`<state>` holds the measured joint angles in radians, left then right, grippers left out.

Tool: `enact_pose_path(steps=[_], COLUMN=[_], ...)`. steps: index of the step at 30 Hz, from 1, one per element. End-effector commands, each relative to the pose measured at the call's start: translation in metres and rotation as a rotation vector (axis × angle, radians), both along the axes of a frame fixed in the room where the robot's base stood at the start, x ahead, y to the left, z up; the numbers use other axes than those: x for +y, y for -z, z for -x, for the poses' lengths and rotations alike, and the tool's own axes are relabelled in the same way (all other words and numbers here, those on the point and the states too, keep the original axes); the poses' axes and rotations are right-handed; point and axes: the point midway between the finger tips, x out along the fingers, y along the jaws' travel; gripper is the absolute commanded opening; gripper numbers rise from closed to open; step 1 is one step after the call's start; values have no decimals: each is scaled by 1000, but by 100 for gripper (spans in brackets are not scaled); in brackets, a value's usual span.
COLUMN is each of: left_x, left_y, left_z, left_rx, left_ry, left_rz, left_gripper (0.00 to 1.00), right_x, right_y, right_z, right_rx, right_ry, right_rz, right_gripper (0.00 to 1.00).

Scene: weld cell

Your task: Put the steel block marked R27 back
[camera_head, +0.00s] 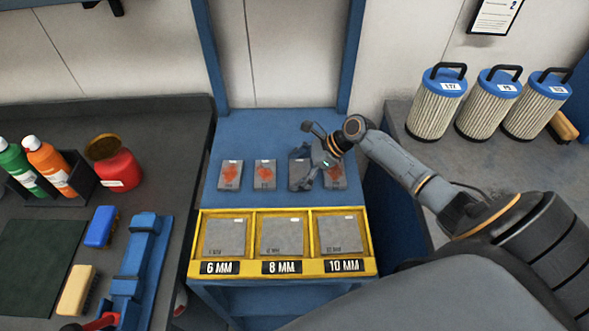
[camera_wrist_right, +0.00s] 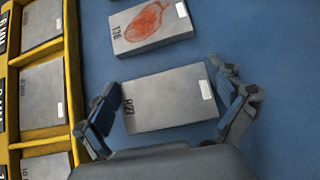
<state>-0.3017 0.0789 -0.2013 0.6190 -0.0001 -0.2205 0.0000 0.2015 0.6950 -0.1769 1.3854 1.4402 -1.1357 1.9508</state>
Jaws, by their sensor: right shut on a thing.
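The steel block marked R27 (camera_wrist_right: 168,98) is plain grey with a small white label at one end. In the head view the plain grey block (camera_head: 298,177) is in the row on the blue table, partly hidden by my right gripper (camera_head: 310,165). In the right wrist view my right gripper (camera_wrist_right: 166,104) has a finger against each end of it and is shut on it. I cannot tell whether the block is lifted off the table. My left gripper is in neither view.
Red-marked grey blocks (camera_head: 229,175), (camera_head: 264,174), (camera_head: 336,177) lie on either side on the blue table (camera_head: 270,130). In front, a yellow tray (camera_head: 250,212) has compartments labelled 6 MM, 8 MM and 10 MM, each holding a grey plate. Canister filters (camera_head: 436,105) stand on the right bench.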

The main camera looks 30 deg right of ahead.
Motion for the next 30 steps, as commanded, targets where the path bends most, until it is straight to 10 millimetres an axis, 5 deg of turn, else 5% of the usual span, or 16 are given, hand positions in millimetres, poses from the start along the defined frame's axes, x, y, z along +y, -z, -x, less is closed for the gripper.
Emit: enact_pose_path(steps=[1,2,16,30], left_x=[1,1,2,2], left_y=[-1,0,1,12], left_z=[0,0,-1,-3], left_rx=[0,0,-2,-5], left_ry=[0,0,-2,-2], left_rz=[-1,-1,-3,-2], left_gripper=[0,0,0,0], right_x=[0,0,-4,-60], right_y=[-1,1,-5,-67], right_z=[-1,0,2,37], right_rx=[-4,0,-1,0], right_ry=[1,0,1,0], right_rz=[-2,0,1,2], right_gripper=[31,100,100,100])
